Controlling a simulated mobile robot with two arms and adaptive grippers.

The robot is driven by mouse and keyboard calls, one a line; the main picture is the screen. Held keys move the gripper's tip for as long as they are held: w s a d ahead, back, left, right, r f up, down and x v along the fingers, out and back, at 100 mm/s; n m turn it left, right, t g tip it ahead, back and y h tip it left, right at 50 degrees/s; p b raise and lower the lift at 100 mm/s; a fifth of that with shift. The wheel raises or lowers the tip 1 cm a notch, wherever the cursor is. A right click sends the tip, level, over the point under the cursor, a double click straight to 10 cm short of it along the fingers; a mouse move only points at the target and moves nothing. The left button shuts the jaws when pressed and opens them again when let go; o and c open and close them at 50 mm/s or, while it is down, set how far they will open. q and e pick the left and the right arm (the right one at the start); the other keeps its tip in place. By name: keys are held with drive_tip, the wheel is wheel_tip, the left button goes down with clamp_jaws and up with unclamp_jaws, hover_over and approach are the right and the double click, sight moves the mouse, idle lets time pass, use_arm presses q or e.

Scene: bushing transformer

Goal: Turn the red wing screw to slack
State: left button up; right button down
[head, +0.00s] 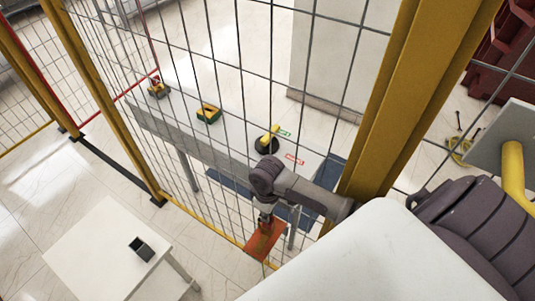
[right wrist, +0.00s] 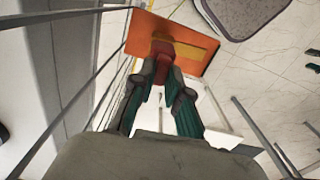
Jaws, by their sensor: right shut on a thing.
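The red wing screw (right wrist: 162,48) sits on an orange plate (right wrist: 200,58) in the right wrist view. My right gripper (right wrist: 162,66) is shut on the screw, with one finger on each side of it. In the head view my right gripper (head: 265,217) reaches down to the orange plate (head: 258,246) at the bottom of the wire fence, and its fingers hide most of the screw there. My left gripper is not in view.
A wire fence (head: 215,60) with yellow posts (head: 405,95) stands close to my right arm. A white table (head: 90,255) with a small dark box (head: 141,249) stands lower left.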

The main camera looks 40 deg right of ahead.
drive_tip(key=c, duration=1.1)
unclamp_jaws()
drive_tip(key=shift+c, duration=0.2)
drive_tip(key=shift+r, duration=3.75)
